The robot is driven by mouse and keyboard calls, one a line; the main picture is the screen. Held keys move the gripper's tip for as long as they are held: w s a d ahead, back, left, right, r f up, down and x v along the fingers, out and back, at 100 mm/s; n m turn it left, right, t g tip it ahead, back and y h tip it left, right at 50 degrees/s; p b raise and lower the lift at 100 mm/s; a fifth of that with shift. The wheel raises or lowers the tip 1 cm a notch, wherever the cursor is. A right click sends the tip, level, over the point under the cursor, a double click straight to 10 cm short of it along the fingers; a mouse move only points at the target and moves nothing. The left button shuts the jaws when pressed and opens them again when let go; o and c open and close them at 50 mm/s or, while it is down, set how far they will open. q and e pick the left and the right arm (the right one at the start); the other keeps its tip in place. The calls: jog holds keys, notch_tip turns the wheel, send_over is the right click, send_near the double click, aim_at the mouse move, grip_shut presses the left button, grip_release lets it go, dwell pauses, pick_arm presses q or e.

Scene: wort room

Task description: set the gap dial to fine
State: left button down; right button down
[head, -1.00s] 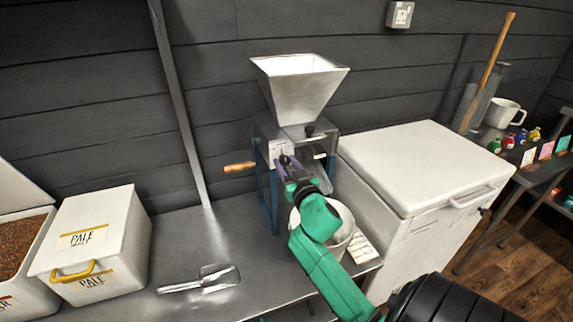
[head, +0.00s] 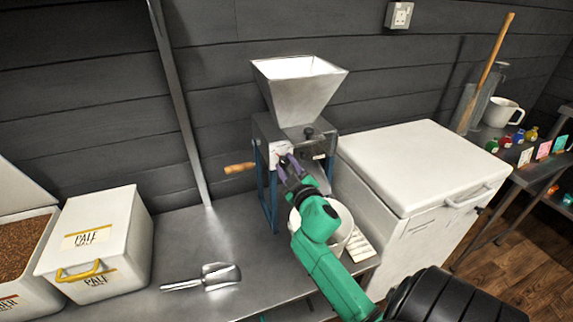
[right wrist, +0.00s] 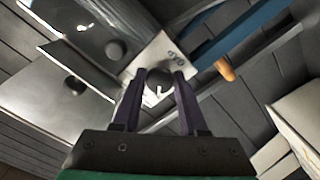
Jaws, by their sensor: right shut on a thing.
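The grain mill (head: 265,130) stands on the metal bench with a white hopper (head: 298,90) on top. On its front is a pale dial plate (head: 276,148), also in the right wrist view (right wrist: 158,52) with small dark marks too blurred to read. My right gripper (head: 285,161) is at this plate. In the right wrist view its two purple fingers (right wrist: 159,82) are shut on the dark round gap dial (right wrist: 160,75), on either side of it. A short white pointer mark shows on the dial; which setting it indicates I cannot tell. My left gripper is out of view.
A wooden crank handle (head: 239,168) sticks out left of the mill. A white bucket (head: 343,222) stands below, partly behind my arm. A metal scoop (head: 218,277) and a pale malt bin (head: 95,235) are left; a white chest (head: 420,165) is right.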

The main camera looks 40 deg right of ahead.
jog(key=shift+n, duration=0.6)
jog(key=shift+c, duration=2.4)
grip_release()
jog(key=b+v, duration=0.2)
jog(key=v, duration=1.2)
jog(key=shift+s, duration=0.3)
jog(key=shift+a+f, duration=0.1)
jog(key=shift+a, duration=0.1)
